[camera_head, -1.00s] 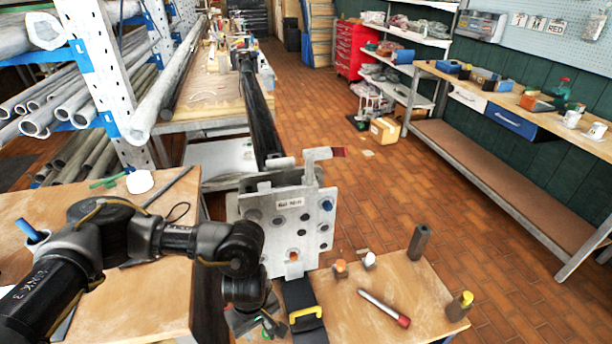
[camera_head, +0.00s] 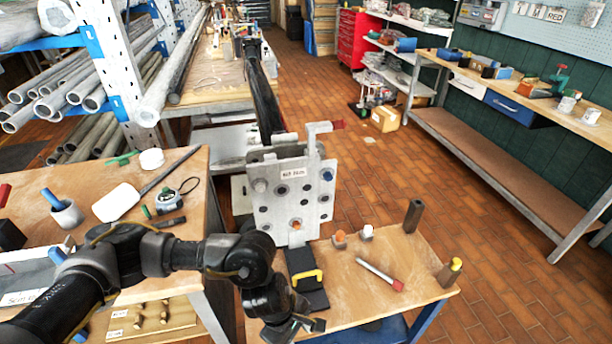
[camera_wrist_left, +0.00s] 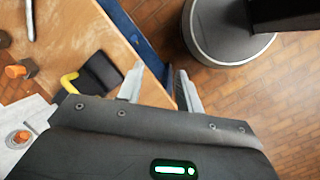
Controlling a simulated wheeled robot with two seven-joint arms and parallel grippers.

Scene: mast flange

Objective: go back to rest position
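My left gripper (camera_head: 297,328) is at the bottom of the head view, in front of the small wooden table, left of its middle. In the left wrist view its two fingers (camera_wrist_left: 158,88) are apart with nothing between them; a blue table edge and the brick floor show beyond. The grey flange plate (camera_head: 291,218) with round holes stands upright behind the gripper, clear of it. My right gripper is in neither view.
The small table (camera_head: 405,262) holds a black case with a yellow handle (camera_head: 306,276), a red-ended rod (camera_head: 379,274), two small pegs and two dark posts. A wooden bench (camera_head: 190,190) with tools is at left. Brick floor is open at right.

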